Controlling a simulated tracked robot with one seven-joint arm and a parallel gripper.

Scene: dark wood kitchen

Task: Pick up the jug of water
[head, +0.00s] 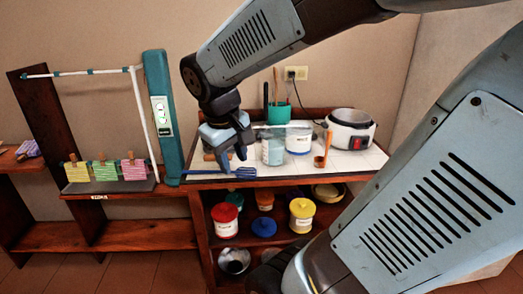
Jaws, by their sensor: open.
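A translucent, pale blue-green container (272,151) that looks like the jug of water stands upright on the white-tiled counter (345,162). My gripper (233,160) is just to its left, pointing down over the left part of the counter. The jaws are open, and I see nothing held between them. The gripper appears apart from the jug, though the depth between them is hard to tell. The jug's handle cannot be made out.
Right of the jug are a white canister (299,141), an orange ladle (322,157) and a white cooker (351,130). A teal utensil holder (279,113) stands behind. A blue spatula (244,173) lies near the front edge.

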